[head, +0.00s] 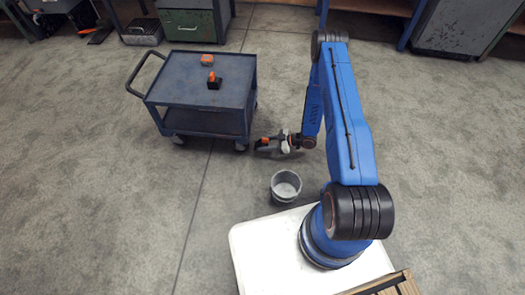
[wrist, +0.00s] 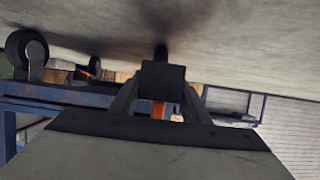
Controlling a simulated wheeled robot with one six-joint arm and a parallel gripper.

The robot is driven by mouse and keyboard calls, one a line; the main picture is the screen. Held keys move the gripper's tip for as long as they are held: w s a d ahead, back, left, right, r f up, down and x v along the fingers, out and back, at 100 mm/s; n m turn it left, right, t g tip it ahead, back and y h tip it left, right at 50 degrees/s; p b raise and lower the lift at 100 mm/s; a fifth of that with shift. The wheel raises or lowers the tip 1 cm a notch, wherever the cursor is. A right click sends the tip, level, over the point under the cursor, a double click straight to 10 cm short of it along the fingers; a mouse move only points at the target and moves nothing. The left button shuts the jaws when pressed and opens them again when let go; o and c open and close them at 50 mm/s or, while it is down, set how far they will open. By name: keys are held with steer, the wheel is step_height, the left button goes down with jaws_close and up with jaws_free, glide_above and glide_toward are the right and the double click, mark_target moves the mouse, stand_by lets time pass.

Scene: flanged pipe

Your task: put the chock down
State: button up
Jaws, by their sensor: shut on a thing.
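My gripper (head: 270,144) is at the end of my arm, low beside the right side of the blue cart. It is shut on the chock, a dark block with a small orange part, which shows only small in the head view (head: 262,142). In the wrist view, which appears upside down, the chock (wrist: 162,80) sits between the two fingers of my gripper (wrist: 160,95). Orange shows just below it there. I cannot tell from these frames whether the chock touches the floor.
The blue cart (head: 200,95) stands just left of my gripper, with an orange-and-black item (head: 214,81) and an orange item (head: 207,59) on top. A grey bucket (head: 286,186) stands on the floor nearer to me. Floor is clear at left and right. Cabinets (head: 195,20) line the back.

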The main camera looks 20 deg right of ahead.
mark_target(263, 153)
steer(key=shift+f, duration=2.75)
steer(key=shift+f, duration=0.1)
steer(key=o, duration=1.2)
